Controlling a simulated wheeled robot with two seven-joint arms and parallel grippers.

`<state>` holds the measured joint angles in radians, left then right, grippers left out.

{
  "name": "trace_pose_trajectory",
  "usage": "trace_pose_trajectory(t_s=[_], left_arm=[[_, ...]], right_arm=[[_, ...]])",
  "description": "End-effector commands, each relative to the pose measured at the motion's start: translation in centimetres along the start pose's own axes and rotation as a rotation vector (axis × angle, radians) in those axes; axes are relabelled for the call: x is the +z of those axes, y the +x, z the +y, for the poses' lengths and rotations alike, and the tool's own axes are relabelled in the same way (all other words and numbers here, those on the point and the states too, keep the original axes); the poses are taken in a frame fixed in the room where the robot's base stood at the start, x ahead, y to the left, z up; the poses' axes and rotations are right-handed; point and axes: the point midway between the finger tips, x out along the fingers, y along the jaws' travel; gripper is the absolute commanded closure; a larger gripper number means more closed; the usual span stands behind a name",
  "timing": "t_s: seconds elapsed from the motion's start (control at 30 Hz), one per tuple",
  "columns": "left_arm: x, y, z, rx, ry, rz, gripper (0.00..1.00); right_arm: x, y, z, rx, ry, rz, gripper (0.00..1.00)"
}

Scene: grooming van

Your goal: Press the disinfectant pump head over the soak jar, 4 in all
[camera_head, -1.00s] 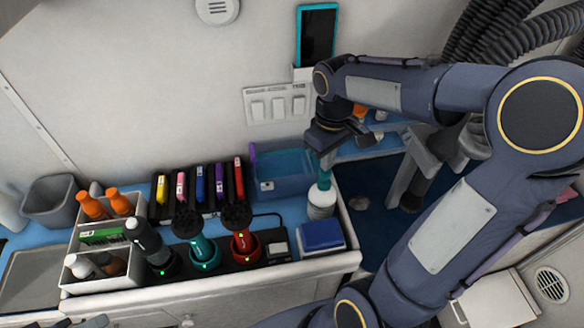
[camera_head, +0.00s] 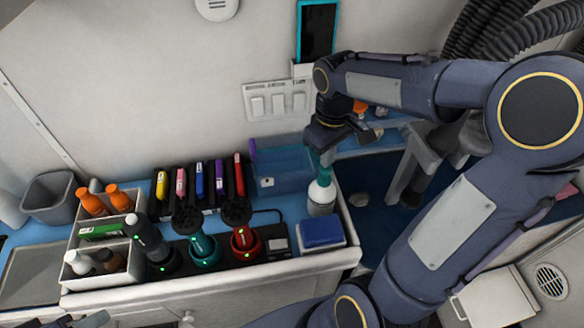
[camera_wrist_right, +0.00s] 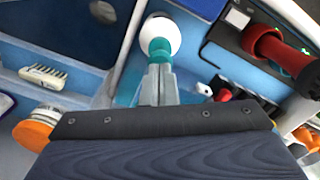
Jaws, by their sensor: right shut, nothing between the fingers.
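The disinfectant bottle (camera_head: 321,198) is white with a teal pump head (camera_head: 326,159) and stands upright at the right end of the counter. A translucent blue tub (camera_head: 283,174) stands behind and left of it; I cannot tell whether this is the soak jar. My right gripper (camera_head: 329,148) points down over the pump head and partly hides it. In the right wrist view its shut, empty fingers (camera_wrist_right: 159,72) are over the teal pump head (camera_wrist_right: 131,86), in line with the white bottle (camera_wrist_right: 160,36). Contact is unclear. A small grey part, seemingly my left gripper (camera_head: 88,321), shows at the bottom-left edge.
A blue box (camera_head: 321,232) lies just in front of the bottle. Clippers in a charging dock (camera_head: 220,262), a white caddy (camera_head: 92,246) and a rack of coloured tools (camera_head: 190,188) fill the counter to the left. A grey bin (camera_head: 48,198) stands at far left.

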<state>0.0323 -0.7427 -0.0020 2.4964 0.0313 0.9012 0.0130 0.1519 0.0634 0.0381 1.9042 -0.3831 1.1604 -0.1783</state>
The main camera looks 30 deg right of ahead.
Motion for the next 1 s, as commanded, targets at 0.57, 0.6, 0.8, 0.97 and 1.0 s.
trace_pose_trajectory(t_s=[0.57,0.6,0.8,0.97,1.0], left_arm=[[0.7,1.4,-0.6,0.000,0.000,0.000,0.64],[0.7,1.5,-0.7,0.000,0.000,0.000,0.64],[0.7,1.4,-0.7,0.000,0.000,0.000,0.64],[0.6,1.2,-0.6,0.000,0.000,0.000,0.64],[0.6,1.1,-0.5,0.000,0.000,0.000,0.64]], right_arm=[[0.0,2.2,0.0,0.000,0.000,-0.002,1.00],[0.0,2.4,0.0,-0.001,0.000,-0.002,1.00],[0.1,2.4,0.0,-0.001,0.000,-0.003,1.00],[0.1,2.1,0.0,-0.001,0.000,-0.003,1.00],[0.1,2.0,0.0,-0.001,0.000,-0.003,1.00]])
